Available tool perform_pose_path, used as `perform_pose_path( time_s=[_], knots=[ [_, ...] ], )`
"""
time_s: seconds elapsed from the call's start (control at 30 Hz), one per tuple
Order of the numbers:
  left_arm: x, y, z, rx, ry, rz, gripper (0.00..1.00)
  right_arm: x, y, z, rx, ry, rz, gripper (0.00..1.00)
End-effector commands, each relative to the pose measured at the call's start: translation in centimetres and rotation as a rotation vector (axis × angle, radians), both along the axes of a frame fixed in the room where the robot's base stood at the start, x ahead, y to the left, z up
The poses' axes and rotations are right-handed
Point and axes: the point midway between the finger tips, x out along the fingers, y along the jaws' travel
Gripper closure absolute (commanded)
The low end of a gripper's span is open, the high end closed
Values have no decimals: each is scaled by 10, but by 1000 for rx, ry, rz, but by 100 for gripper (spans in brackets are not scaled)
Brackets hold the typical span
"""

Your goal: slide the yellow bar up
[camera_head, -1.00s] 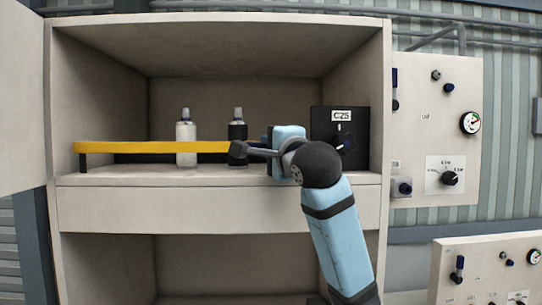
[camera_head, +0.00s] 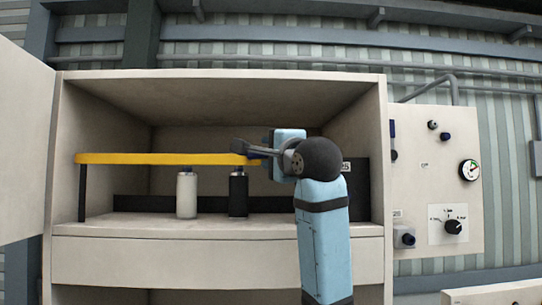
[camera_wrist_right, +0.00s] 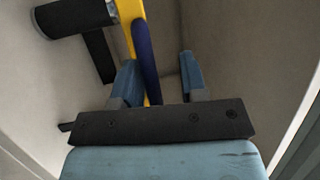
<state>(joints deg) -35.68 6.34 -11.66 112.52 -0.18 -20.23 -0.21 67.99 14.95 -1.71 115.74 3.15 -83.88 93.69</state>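The yellow bar (camera_head: 165,159) runs level across the front of the open cabinet, raised above the shelf, with a dark post (camera_head: 82,192) at its left end. It hides the tops of the two bottles behind it. My right gripper (camera_head: 262,152) is at the bar's right end. In the right wrist view, the yellow bar (camera_wrist_right: 127,14) and a dark blue piece (camera_wrist_right: 146,60) lie between my right gripper's fingers (camera_wrist_right: 161,80). The fingers are apart, with a gap beside the right finger. My left gripper is out of view.
A white bottle (camera_head: 187,195) and a black bottle (camera_head: 238,194) stand on the shelf (camera_head: 150,228). A dark box (camera_head: 361,185) is partly hidden behind my right arm. A control panel (camera_head: 430,150) is on the right; an open door (camera_head: 22,140) is on the left.

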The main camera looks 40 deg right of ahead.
Motion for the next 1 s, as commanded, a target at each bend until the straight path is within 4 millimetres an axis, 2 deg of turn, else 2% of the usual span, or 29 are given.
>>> perform_pose_path(
  time_s=[0.2, 0.33, 0.47, 0.7, 0.9, 1.0],
  knots=[
    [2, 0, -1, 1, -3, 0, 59, -1, 1, -3, 0, 3, 2, 61],
    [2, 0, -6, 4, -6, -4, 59, -13, 3, -6, 0, 1, 3, 61],
    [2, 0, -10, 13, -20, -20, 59, -38, 8, -12, 1, -2, 4, 61],
    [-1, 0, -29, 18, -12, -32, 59, -93, 15, -20, 0, -4, 2, 61],
    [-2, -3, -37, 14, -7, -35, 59, -123, 20, -24, 0, -2, 2, 61],
    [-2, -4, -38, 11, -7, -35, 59, -130, 21, -25, 0, 0, 1, 61]
  ],
)
